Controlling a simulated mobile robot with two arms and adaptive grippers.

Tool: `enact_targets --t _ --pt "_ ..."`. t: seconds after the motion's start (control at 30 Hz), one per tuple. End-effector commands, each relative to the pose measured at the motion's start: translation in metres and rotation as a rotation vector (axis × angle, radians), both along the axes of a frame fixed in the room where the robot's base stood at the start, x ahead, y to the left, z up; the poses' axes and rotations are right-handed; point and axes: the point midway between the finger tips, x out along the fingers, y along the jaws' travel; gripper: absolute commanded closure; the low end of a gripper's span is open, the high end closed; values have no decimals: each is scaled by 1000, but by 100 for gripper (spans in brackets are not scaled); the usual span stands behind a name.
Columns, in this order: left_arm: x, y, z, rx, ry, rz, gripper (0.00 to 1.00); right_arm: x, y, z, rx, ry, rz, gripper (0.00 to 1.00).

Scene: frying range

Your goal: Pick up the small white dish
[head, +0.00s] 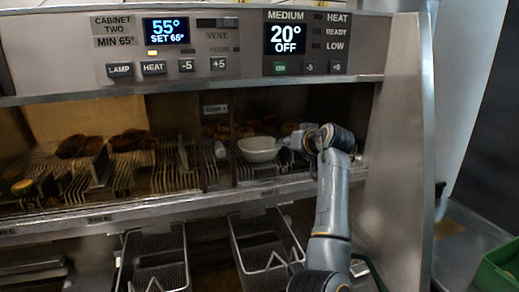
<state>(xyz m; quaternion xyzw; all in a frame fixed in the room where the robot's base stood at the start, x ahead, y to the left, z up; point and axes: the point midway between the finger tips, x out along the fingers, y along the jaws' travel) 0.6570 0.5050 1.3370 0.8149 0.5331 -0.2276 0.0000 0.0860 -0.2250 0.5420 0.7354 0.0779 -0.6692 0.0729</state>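The small white dish (259,150) is in the head view, inside the warming cabinet at the right end of its wire racks. It looks roughly level, at the front of the rack. My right gripper (289,142) reaches in from the right, and its fingers meet or overlap the dish's right rim. The fingers are small and partly hidden, so I cannot tell whether they are closed on the rim. My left gripper is not in view.
The cabinet's control panel (210,50) overhangs the opening. Wire racks (180,165) with brown fried pieces (80,145) lie left of the dish. Fry baskets (156,262) sit below the front ledge (120,212). A steel side wall (398,150) closes the right side. A green crate (497,268) is at lower right.

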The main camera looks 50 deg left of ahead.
Motion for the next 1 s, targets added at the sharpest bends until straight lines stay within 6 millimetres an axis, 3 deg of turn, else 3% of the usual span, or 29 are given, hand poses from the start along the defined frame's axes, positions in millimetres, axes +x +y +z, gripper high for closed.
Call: enact_targets --t 0.03,0.2,0.57,0.73,1.0 --pt "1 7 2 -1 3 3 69 1 0 12 0 -2 1 52" --pt "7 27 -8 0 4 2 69 2 -5 28 -6 -3 3 52" --pt "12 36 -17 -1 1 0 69 2 -11 30 -13 -2 1 52" --pt "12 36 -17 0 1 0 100 1 -13 30 -15 -1 0 52" --pt "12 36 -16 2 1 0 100 0 -13 30 -16 1 0 52"
